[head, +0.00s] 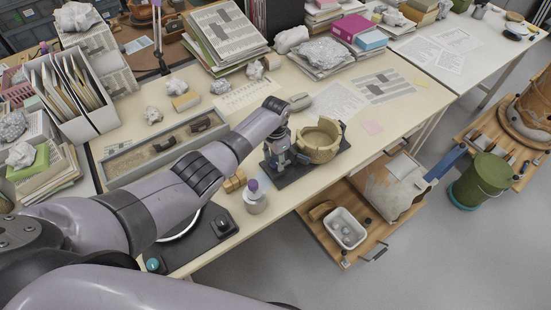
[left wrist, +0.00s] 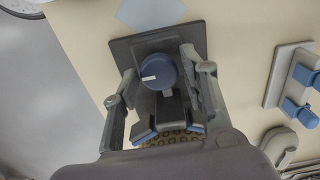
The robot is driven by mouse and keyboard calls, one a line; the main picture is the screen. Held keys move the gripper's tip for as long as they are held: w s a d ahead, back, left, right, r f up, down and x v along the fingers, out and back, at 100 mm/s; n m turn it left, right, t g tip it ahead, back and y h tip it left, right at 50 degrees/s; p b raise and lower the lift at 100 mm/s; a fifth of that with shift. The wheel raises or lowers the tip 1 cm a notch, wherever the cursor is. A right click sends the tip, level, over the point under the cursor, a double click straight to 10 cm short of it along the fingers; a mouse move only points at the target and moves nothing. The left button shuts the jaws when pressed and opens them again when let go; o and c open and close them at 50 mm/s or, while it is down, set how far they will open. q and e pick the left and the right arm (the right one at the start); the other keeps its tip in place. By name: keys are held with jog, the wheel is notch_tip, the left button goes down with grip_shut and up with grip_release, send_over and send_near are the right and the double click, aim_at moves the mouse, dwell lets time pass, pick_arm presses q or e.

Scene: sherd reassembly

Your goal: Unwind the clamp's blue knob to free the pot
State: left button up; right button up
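The tan pot (head: 318,143) stands upright on the dark base plate (head: 290,181) of the clamp, on the cream table. The clamp's round blue knob (left wrist: 158,71) bears a white mark and shows in the left wrist view above the same base plate (left wrist: 191,34). My left gripper (left wrist: 158,62) points down over the clamp with its fingers apart, one on each side of the knob. Gaps show between the fingers and the knob. In the head view my left gripper (head: 279,153) is beside the pot and hides much of the clamp. My right gripper is out of view.
A white bottle with a purple top (head: 254,197) and small tan blocks (head: 234,182) stand near the clamp at the table's front edge. A long sherd tray (head: 165,145) lies to the left.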

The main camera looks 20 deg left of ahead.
aim_at(276, 161)
pick_arm(q)
jog(key=shift+o, duration=0.9)
jog(key=shift+r, duration=0.1)
notch_tip(276, 161, up, 12)
dwell(0.4)
